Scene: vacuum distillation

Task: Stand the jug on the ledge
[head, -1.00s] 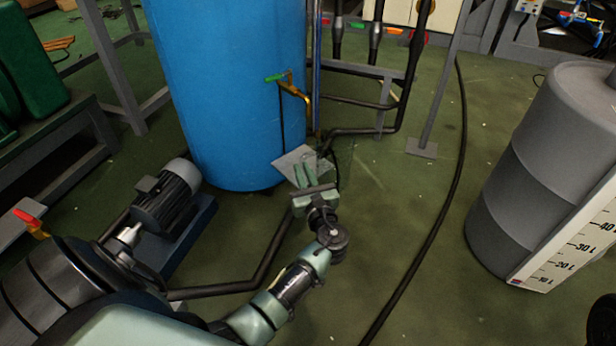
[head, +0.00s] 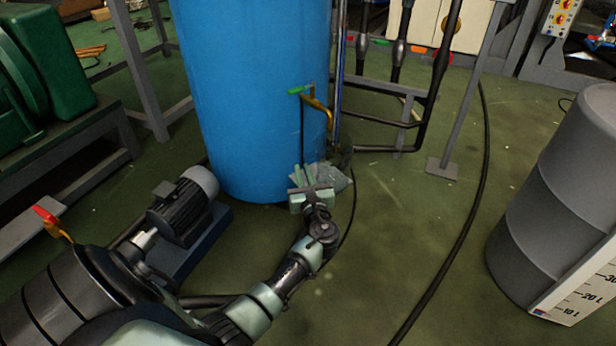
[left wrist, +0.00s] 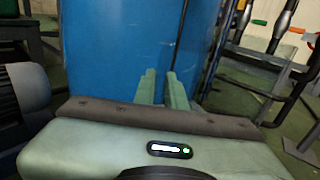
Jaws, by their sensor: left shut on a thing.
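My left gripper (head: 305,170) reaches up to the foot of the blue tank, below the yellow tap. It is shut on the jug, which hardly shows; only a faint, clear, glassy shape (head: 338,160) is visible just right of the fingers. In the left wrist view the two green fingers (left wrist: 162,88) stand against the blue tank, and I cannot make out the jug's outline. A grey flat plate (head: 333,181), which looks like the ledge, lies just right of the gripper and partly behind it. Whether the jug touches it, I cannot tell. My right gripper is out of view.
The blue tank (head: 250,90) with its tap (head: 318,104) stands right behind the gripper. A motor pump (head: 185,205) is at the left. Dark pipes (head: 385,123) run right of the tank. A grey drum (head: 550,200) stands at the right. Open floor lies between, crossed by a black hose (head: 462,220).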

